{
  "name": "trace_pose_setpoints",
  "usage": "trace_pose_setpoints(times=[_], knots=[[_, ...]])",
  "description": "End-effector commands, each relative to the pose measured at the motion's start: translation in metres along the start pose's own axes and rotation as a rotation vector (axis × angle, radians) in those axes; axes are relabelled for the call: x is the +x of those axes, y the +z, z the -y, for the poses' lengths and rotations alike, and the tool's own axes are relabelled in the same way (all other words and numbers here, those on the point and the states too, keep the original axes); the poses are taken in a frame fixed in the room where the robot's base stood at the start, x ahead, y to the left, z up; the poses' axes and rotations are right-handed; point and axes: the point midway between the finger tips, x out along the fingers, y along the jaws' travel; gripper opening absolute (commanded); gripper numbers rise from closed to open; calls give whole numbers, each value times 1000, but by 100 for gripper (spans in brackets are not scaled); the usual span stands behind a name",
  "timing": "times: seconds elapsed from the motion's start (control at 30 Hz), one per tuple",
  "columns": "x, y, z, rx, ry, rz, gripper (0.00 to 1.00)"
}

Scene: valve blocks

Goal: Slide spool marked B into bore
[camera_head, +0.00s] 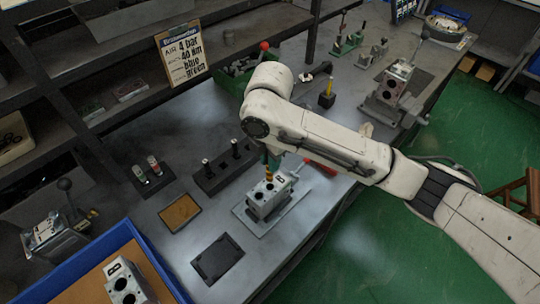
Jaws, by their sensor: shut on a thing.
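My gripper (271,158) is at the end of the white arm, partly hidden by the arm's wrist. It is shut on a slim banded spool (268,174), orange and dark, held upright. A letter on this spool is too small to read. The spool's lower end is right over the top of a grey valve block (262,203) with dark bores. I cannot tell whether the spool's tip is inside a bore or just above it. The block sits on a grey plate (285,212) on the bench.
A dark rack (222,172) with upright dark pins stands left of the block. A brown pad (180,213) and a black tray (217,258) lie nearby. A blue-rimmed tray (150,256) holds another block (125,286). Another valve block (396,82) stands at the upper right.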

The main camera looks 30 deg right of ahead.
Motion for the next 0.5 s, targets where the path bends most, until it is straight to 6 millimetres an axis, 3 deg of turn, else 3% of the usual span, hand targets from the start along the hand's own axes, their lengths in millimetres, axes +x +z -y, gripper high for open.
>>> trace_pose_setpoints(times=[0.2, 0.5], knots=[[19, 0, 0, 1, 1, 0, 0], [22, 0, 0, 1, 1, 1, 0]])
